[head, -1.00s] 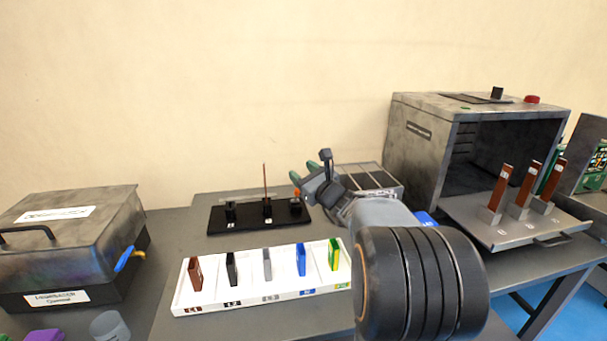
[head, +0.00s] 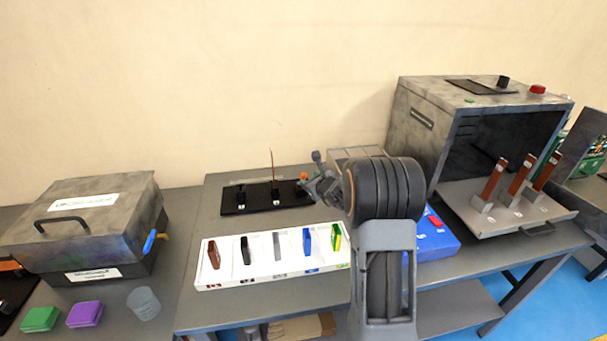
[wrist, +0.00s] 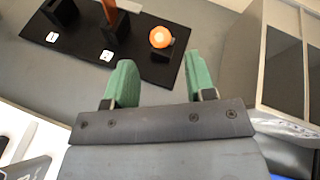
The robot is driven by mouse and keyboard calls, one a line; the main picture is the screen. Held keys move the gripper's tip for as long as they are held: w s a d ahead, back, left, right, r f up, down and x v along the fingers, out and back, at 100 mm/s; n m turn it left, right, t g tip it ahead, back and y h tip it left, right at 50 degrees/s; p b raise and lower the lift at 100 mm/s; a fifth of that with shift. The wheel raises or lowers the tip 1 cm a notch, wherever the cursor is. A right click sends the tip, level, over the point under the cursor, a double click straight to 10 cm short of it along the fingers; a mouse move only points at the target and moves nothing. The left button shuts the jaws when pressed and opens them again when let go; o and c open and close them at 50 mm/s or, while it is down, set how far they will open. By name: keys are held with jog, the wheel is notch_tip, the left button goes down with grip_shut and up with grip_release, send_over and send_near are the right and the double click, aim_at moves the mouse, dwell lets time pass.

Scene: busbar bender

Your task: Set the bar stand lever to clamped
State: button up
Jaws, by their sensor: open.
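The bar stand is a black base (head: 236,203) at the back of the middle table, with dark blocks on it and a thin reddish bar (head: 271,166) standing upright. An orange round knob (head: 304,176) sits at its right end, likely the lever's end; it shows from above in the wrist view (wrist: 160,37). The lever's shaft and angle cannot be made out. My gripper (head: 322,178) is just right of the knob. In the wrist view its green fingers (wrist: 157,82) are apart with nothing between them, and the knob lies beyond the fingertips, apart from them.
A white tray (head: 222,281) with several coloured pieces lies in front of the stand. A grey divided box (head: 358,153) stands right of it, also in the wrist view (wrist: 283,62). A large grey machine (head: 428,130) and a blue box (head: 436,243) are further right.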

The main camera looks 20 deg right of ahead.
aim_at(302, 176)
jog(key=p+x, duration=0.2)
jog(key=x, duration=0.6)
jog(key=shift+w, duration=0.25)
jog(key=shift+d, duration=0.1)
jog(key=shift+c, duration=0.2)
grip_shut()
jog(key=shift+f, duration=0.1)
